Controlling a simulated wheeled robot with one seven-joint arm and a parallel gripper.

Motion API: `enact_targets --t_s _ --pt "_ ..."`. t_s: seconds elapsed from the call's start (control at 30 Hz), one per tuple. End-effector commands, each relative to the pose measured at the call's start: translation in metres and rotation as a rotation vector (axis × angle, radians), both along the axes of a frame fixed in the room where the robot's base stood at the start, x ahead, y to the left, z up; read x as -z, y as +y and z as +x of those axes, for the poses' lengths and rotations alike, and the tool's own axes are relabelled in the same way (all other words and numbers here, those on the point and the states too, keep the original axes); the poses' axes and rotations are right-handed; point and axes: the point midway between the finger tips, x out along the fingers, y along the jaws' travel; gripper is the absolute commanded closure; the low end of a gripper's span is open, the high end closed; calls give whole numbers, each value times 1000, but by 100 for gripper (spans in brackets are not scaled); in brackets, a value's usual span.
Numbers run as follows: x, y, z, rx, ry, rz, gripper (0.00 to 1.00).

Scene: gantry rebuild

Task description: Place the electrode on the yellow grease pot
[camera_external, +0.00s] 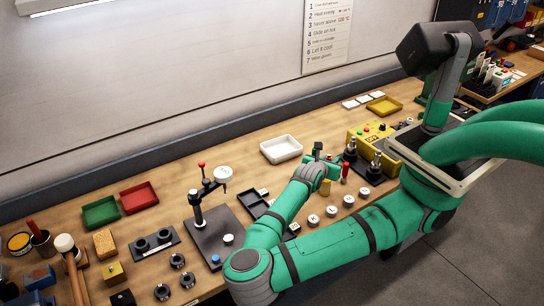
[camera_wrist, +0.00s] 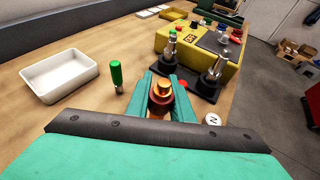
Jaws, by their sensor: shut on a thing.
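My gripper (camera_wrist: 172,97) is shut on a stubby copper-and-gold piece (camera_wrist: 160,93), which looks like the electrode, above the right-hand part of the bench. In the external view my gripper (camera_external: 322,172) shows behind my forearm, with a small tan-yellow cylinder (camera_external: 326,187) at its jaws. I cannot tell whether that cylinder is the held piece or a pot. What lies under the held piece is hidden in the wrist view.
A green upright cylinder (camera_wrist: 116,74) stands left of my gripper, beyond it a white tray (camera_wrist: 58,76). A red upright cylinder (camera_external: 345,172) stands close right of the gripper. Black stands with metal posts (camera_wrist: 200,82) and a yellow box (camera_wrist: 197,47) are behind. White round caps (camera_external: 331,211) line the front.

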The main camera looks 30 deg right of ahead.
Motion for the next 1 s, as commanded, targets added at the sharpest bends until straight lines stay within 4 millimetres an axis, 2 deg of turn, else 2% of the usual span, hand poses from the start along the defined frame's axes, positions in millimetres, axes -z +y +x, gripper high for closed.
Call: enact_targets --t_s 0.13,0.57,0.6,0.63,1.0 --pt "15 0 -1 1 1 -1 100" --pt "20 0 0 0 0 -1 100" --pt "20 0 0 0 0 0 70" --pt "20 0 0 0 0 0 63" --pt "19 0 0 0 0 1 61"
